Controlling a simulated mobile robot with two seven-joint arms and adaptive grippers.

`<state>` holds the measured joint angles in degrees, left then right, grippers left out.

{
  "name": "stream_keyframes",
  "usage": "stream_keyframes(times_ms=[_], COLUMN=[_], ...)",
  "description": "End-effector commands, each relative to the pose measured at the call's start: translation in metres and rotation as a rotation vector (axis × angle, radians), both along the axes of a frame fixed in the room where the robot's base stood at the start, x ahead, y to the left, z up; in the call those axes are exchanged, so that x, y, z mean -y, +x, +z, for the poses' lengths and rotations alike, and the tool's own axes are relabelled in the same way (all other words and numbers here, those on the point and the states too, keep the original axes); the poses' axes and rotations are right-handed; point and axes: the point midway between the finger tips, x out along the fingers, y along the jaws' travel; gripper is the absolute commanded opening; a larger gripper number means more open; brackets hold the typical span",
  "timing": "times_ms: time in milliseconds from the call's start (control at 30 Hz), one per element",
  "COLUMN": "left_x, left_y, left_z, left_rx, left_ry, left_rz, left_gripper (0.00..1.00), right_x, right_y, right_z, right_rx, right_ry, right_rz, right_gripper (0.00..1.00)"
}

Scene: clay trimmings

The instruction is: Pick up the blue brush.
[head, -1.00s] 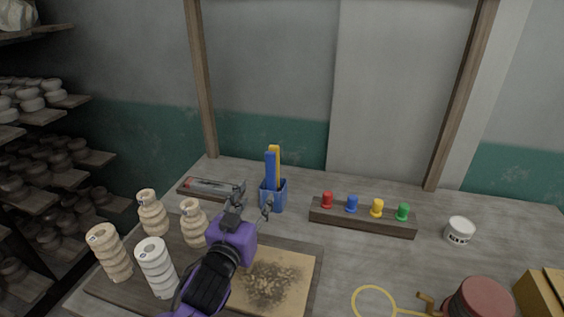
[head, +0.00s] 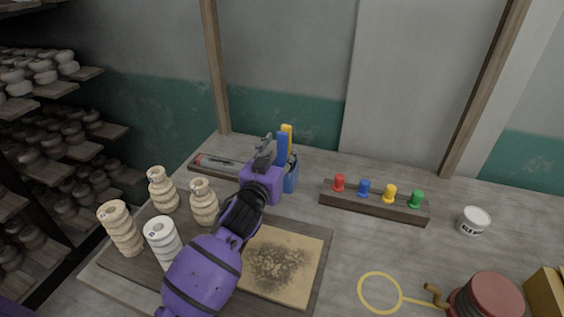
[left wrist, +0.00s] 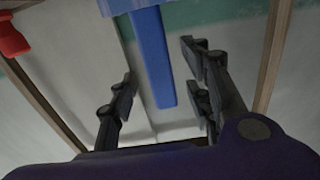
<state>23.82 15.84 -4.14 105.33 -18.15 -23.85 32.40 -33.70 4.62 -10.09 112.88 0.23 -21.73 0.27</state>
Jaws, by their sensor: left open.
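The blue brush (head: 282,146) stands upright in a blue holder (head: 292,178), with a yellow-handled tool (head: 287,128) behind it. My left gripper (head: 266,152) is open at the brush's left side, in front of the holder. In the left wrist view the blue brush (left wrist: 152,60) lies between the spread fingers of my left gripper (left wrist: 165,95), with gaps on both sides. The holder's rim (left wrist: 130,5) shows at the top of that view. My purple gripper body hides part of the holder. My right gripper is out of view.
A rack with coloured pegs (head: 374,207) stands right of the holder. Several ringed clay pieces (head: 204,202) stand at the left. A board with trimmings (head: 300,290) lies in front. A tray (head: 215,174) lies behind.

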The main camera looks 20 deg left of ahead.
Motion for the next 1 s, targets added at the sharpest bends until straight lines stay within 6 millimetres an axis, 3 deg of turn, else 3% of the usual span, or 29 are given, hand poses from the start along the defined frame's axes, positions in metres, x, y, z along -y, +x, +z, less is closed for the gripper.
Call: stream_keyframes(times_ms=[167, 500, 767, 1000], left_x=[0.000, 0.000, 0.000, 0.000], left_y=[0.000, 0.000, 0.000, 0.000], left_z=[-0.001, -0.001, 0.003, 0.045], left_rx=[-0.001, -0.001, 0.002, 0.007], left_ry=[0.000, 0.000, 0.001, 0.001], left_rz=[0.000, 0.000, 0.000, -0.001], left_gripper=[0.44, 0.01, 0.01, 0.01], right_x=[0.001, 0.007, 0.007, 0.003], right_y=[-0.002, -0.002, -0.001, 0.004], right_z=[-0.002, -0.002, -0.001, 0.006], right_rx=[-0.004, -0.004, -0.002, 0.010], right_ry=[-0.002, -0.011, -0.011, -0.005], right_rz=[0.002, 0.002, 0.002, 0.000], right_gripper=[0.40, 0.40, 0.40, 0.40])
